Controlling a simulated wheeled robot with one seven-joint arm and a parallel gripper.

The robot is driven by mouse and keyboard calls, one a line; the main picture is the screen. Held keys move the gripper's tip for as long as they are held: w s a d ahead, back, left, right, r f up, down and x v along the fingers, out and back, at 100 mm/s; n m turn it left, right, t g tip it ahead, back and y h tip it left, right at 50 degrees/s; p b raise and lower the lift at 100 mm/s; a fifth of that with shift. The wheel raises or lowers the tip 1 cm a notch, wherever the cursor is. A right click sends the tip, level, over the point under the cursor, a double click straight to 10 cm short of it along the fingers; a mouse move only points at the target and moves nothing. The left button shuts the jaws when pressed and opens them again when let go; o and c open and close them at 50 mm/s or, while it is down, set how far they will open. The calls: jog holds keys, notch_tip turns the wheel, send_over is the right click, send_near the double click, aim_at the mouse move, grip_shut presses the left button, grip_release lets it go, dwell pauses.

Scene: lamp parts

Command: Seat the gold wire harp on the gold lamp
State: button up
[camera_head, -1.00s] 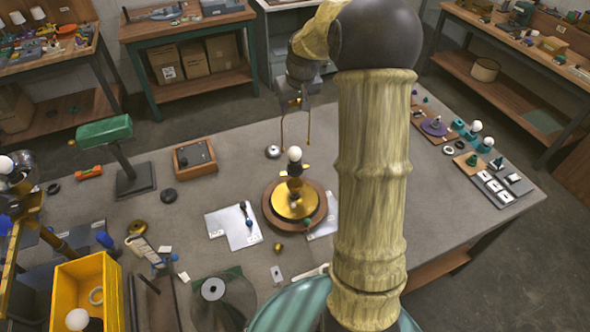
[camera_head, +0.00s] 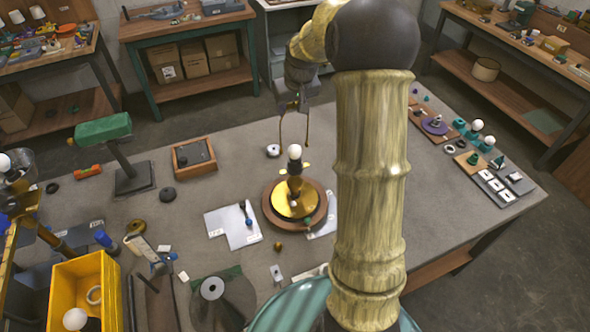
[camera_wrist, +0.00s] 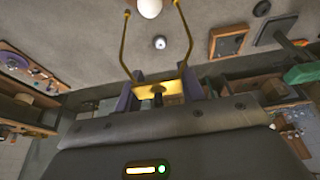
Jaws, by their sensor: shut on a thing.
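The gold lamp (camera_head: 285,203) stands on a round wooden board, with a white bulb (camera_head: 295,152) on top. My gripper (camera_head: 292,104) is shut on the gold wire harp (camera_head: 307,130), whose two legs hang down just above and behind the bulb in the head view. In the wrist view the gripper (camera_wrist: 160,93) grips the harp's gold top (camera_wrist: 160,87), and its legs (camera_wrist: 124,45) spread outward. The bulb (camera_wrist: 150,7) shows between the leg ends at the top edge. The legs look apart from the lamp; their exact height over it is unclear.
The round wooden board (camera_head: 270,215) lies mid-table beside white sheets (camera_head: 235,232). A green-headed stand (camera_head: 130,175) and a wooden tray (camera_head: 194,158) are to the left. A yellow bin (camera_head: 65,275) is at front left. Small parts sit at the right edge.

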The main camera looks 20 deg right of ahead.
jog(key=shift+f+b, duration=0.75)
jog(key=shift+f, duration=0.55)
jog(key=shift+f+b, duration=1.25)
jog(key=shift+f, duration=0.5)
jog(key=shift+s+f+b, duration=0.1)
jog(key=shift+f+b, duration=0.65)
jog(key=shift+f, duration=0.45)
dwell(1.2)
dwell(0.4)
jog(key=o, duration=1.3)
jog(key=shift+d+r, duration=0.1)
jog(key=shift+r, duration=0.05)
jog(key=b+v, duration=0.3)
jog(key=v, duration=1.4)
